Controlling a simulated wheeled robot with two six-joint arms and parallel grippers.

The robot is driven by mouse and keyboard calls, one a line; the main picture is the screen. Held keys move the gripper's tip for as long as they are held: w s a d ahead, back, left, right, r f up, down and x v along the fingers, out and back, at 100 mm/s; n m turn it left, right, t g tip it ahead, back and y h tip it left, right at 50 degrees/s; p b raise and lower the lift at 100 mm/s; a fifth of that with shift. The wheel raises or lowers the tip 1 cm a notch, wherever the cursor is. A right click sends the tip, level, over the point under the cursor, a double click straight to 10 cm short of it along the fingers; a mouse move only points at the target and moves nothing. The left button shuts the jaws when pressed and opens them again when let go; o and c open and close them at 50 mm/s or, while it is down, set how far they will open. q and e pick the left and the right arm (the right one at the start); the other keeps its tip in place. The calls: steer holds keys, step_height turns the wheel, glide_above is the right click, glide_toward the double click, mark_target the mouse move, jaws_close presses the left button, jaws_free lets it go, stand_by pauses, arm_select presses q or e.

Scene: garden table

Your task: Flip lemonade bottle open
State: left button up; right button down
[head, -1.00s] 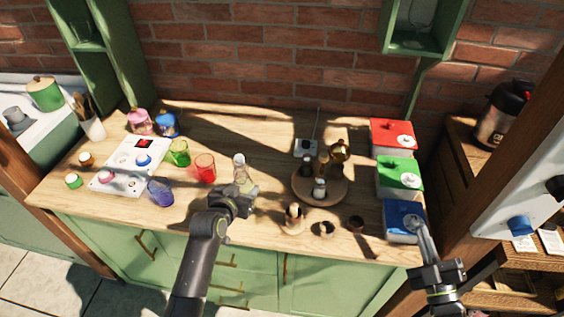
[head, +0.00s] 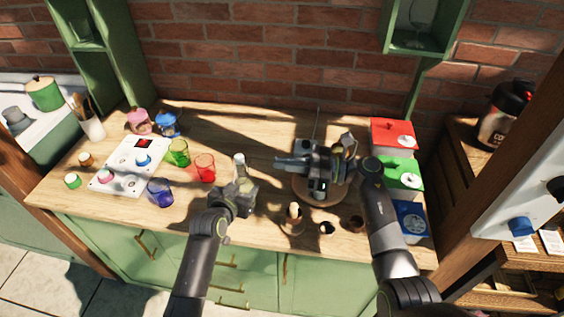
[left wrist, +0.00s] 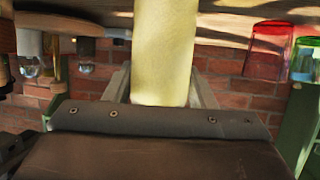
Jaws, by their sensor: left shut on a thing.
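The lemonade bottle (head: 239,162) stands upright near the middle of the table's front half, its clear neck showing above my left gripper (head: 240,184). That gripper is shut on it from the front. In the left wrist view the pale yellow bottle body (left wrist: 165,50) fills the space between the fingers, and the picture is upside down. My right gripper (head: 277,163) is to the right of the bottle, pointing left and apart from it, above the left side of the round wooden tray (head: 329,204). Whether its jaws are open is unclear.
A red glass (head: 204,167), green glass (head: 178,152) and blue glass (head: 160,192) stand left of the bottle. A white control panel (head: 128,166) lies farther left. Small cups (head: 327,228) are at front right. Red (head: 393,137), green (head: 400,177) and blue boxes (head: 411,221) line the right edge.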

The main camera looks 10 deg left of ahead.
mark_target(245, 169)
steer(key=shift+n+g+h, duration=0.3)
steer(key=shift+n, duration=0.2)
steer(key=shift+s+a+f, duration=0.1)
steer(key=shift+a+f, duration=0.4)
steer(key=shift+a, duration=1.15)
steer(key=shift+s+a+f, duration=0.1)
steer(key=shift+a+f, duration=0.35)
steer(key=shift+a, duration=1.2)
steer(key=shift+s+a+f, duration=0.1)
steer(key=shift+a+f, duration=0.4)
steer(key=shift+a, duration=1.15)
steer(key=shift+w, duration=0.25)
steer(key=shift+w+r, duration=0.1)
steer(key=shift+w, duration=0.05)
steer(key=shift+w, duration=0.1)
